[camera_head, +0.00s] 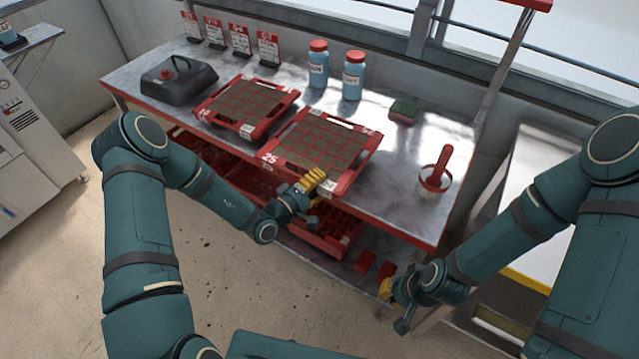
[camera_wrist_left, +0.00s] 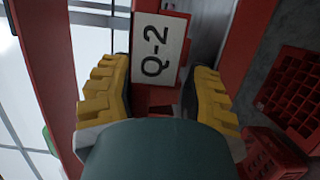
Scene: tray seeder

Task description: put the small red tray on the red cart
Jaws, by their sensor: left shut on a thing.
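Two red trays with dark square cells lie on a red-framed metal bench, a left one (camera_head: 207,112) and a nearer right one (camera_head: 357,170). My left gripper (camera_head: 313,180) is at the right tray's front rim. In the left wrist view its yellow fingers (camera_wrist_left: 157,95) are shut around a red part beside a white plate marked Q-2 (camera_wrist_left: 158,50). Most of the held thing is hidden. My right gripper (camera_head: 387,292) is low by the bench's front right; its finger gap is unclear. No separate red cart is distinguishable from the bench.
More red trays (camera_head: 330,238) sit on the lower shelf. A black lidded case (camera_head: 180,82), number cards (camera_head: 268,48), two blue bottles (camera_head: 353,76), a green sponge (camera_head: 403,112) and a red-handled pot (camera_head: 436,172) stand on the bench. The bench top's right front is clear.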

